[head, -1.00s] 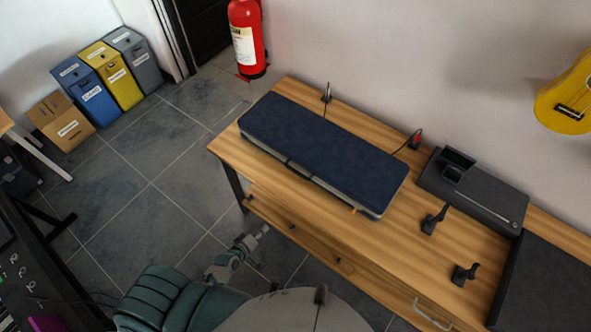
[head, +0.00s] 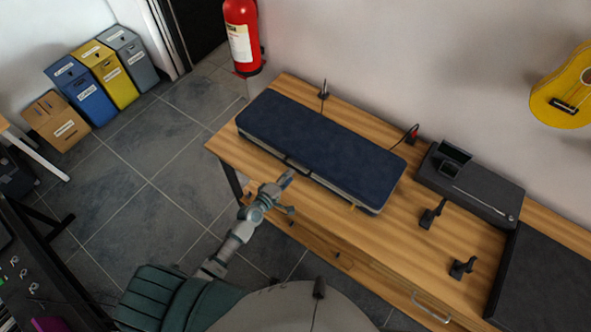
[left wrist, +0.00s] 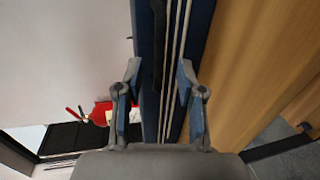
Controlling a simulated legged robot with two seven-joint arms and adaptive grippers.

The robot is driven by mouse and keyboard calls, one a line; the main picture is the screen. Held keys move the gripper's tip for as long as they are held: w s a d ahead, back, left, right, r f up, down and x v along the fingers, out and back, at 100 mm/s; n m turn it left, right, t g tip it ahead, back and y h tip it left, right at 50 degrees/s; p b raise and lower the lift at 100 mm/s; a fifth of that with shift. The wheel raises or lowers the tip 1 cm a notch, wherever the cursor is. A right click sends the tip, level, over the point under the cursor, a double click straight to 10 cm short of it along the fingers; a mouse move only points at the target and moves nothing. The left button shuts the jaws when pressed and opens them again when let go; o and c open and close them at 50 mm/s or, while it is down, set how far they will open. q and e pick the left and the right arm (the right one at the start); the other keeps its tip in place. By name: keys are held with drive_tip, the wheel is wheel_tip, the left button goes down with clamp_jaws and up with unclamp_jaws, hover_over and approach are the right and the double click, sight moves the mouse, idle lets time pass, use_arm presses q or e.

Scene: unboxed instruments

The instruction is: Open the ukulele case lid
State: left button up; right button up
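The dark blue ukulele case (head: 318,138) lies flat on the wooden bench with its lid closed. A lighter band runs along its front side, with a dark handle or latch near the middle. My left gripper (head: 289,192) is open, just in front of the case's front side. In the left wrist view, the case's side (left wrist: 205,15) with its pale stripes and a dark handle-like bar fills the space between the open fingers (left wrist: 158,80). I cannot tell whether the fingers touch it. My right gripper is not in view.
The wooden bench (head: 237,153) also carries a black box (head: 478,195) and small dark stands (head: 430,214) to the right. A yellow ukulele (head: 562,95) hangs on the wall.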

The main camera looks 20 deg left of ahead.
sight(296, 170)
use_arm(q)
drive_tip(key=x, duration=0.4)
drive_tip(key=shift+f, duration=0.1)
drive_tip(key=shift+w+d, duration=0.2)
drive_tip(key=shift+w, duration=0.2)
clamp_jaws()
